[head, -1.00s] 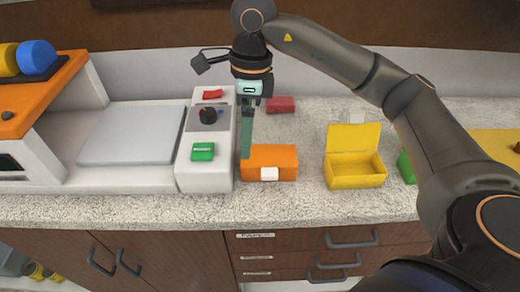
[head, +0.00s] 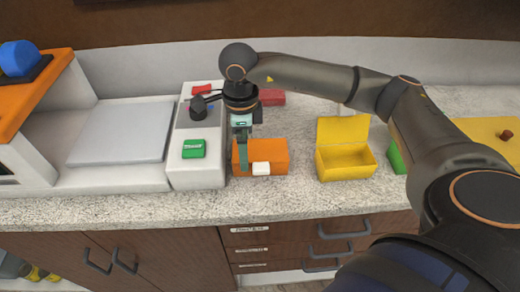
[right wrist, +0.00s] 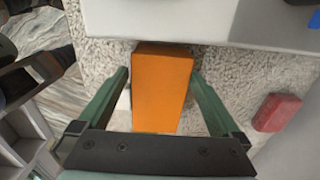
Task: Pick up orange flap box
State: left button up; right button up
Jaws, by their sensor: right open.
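The orange flap box (head: 272,152) sits on the speckled counter, just right of the white machine, with a white tab (head: 261,168) on its front. My right gripper (head: 242,158) points down at the box's left part in the head view. In the right wrist view the orange box (right wrist: 161,90) lies between the two green fingers of the right gripper (right wrist: 162,85). The fingers are open, with a gap on each side of the box. The left gripper is not in view.
A white machine (head: 207,115) with a green block (head: 193,149) stands close on the left. An open yellow box (head: 346,160) stands to the right. A red block (head: 271,97) lies behind; it also shows in the wrist view (right wrist: 277,112).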

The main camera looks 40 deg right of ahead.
jog(key=shift+f, duration=0.85)
jog(key=shift+c, duration=0.2)
jog(key=c, duration=1.1)
jog(key=shift+r, duration=0.15)
